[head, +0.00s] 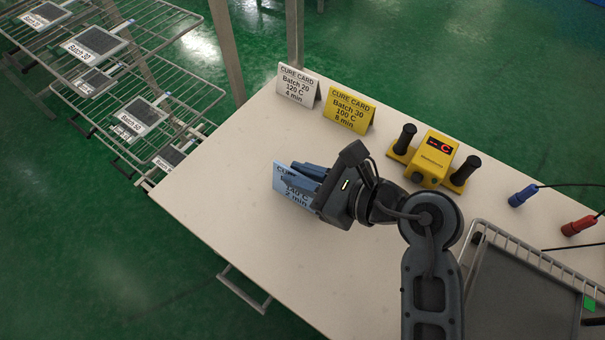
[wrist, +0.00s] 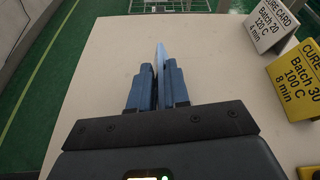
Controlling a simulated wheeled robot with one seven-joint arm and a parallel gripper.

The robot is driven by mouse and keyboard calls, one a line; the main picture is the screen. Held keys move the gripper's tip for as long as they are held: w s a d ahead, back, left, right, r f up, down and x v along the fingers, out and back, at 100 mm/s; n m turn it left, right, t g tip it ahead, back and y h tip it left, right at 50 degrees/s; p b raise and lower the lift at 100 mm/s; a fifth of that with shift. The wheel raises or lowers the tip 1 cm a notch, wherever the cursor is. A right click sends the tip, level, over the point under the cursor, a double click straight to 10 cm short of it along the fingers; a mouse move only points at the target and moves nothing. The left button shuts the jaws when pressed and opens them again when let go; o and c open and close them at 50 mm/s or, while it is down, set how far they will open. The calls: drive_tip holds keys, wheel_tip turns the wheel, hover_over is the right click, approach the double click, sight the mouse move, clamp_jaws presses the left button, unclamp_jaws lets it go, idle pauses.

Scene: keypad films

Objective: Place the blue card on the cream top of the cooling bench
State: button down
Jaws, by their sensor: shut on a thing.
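The blue card (head: 297,194), a folded cure card, is between the blue fingers of my gripper (head: 300,176) over the left part of the cream bench top (head: 215,205). My gripper is shut on it and hides much of its print. In the wrist view the card (wrist: 161,60) shows edge-on as a thin light blue strip between the fingertips of my gripper (wrist: 158,75). I cannot tell whether its lower edge touches the cream top, which also shows in the wrist view (wrist: 100,75).
A white card (head: 298,88) and a yellow card (head: 349,109) stand at the bench's back edge. A yellow device (head: 435,158) with black handles, blue and red connectors, and a wire-edged tray (head: 500,290) lie to the right. Wire racks (head: 140,110) stand left. The front-left top is clear.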

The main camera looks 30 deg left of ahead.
drive_tip(key=shift+f, duration=0.45)
drive_tip(key=c, duration=1.1)
unclamp_jaws()
drive_tip(key=shift+o, duration=0.2)
drive_tip(key=b+v, duration=0.1)
drive_tip(key=v, duration=1.1)
